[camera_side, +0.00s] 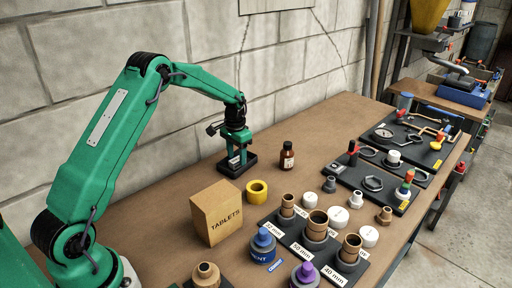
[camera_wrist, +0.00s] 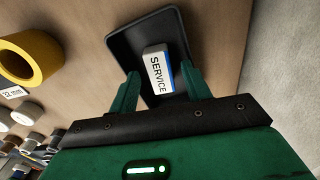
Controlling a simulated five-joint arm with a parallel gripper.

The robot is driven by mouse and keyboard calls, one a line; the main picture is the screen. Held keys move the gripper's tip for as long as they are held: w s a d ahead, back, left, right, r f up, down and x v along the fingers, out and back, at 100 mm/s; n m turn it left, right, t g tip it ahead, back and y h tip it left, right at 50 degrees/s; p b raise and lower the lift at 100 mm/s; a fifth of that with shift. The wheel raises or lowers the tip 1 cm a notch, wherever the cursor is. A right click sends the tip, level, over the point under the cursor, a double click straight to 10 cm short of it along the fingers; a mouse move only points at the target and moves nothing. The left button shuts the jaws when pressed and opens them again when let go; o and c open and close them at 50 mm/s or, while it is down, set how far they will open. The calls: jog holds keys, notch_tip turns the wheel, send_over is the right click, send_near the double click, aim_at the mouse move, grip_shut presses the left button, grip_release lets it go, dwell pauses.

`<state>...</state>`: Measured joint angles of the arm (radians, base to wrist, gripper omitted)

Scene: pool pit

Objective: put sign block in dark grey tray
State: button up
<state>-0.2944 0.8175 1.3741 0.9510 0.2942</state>
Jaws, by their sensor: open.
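The sign block (camera_wrist: 158,72), white with a blue edge and the word SERVICE, is within the dark grey tray (camera_wrist: 145,30) in the wrist view. My gripper (camera_wrist: 161,74) is open, with one green finger on each side of the block and a small gap visible at both sides. In the side view my gripper (camera_side: 237,152) reaches down over the tray (camera_side: 228,172), which stands near the wall. The block shows there only as a small pale patch between the fingers. The near end of the tray is hidden by my gripper in the wrist view.
A brown bottle (camera_side: 287,156) stands right of the tray. A yellow tape roll (camera_side: 257,191) and a tablets box (camera_side: 217,213) stand in front of it. Pipe fittings and dark tool boards (camera_side: 382,180) fill the right side. The table behind the bottle is clear.

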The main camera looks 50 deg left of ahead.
aim_at(237, 160)
notch_tip(237, 160, up, 12)
jog(key=shift+f, duration=0.25)
dwell(0.3)
jog(key=shift+r, duration=0.1)
dwell(0.4)
jog(key=s+d+r+t, duration=0.3)
jog(key=s+d+r, duration=0.7)
jog(key=s+r, duration=0.35)
jog(key=s+d+f+t, duration=0.1)
jog(key=s+d, duration=0.2)
jog(key=s, duration=0.6)
jog(key=s+d+f+t, duration=0.1)
jog(key=s+d+f, duration=0.1)
jog(key=s, duration=0.6)
jog(key=shift+s+d+t, duration=0.3)
jog(key=shift+s+d, duration=0.1)
jog(key=shift+d, duration=0.25)
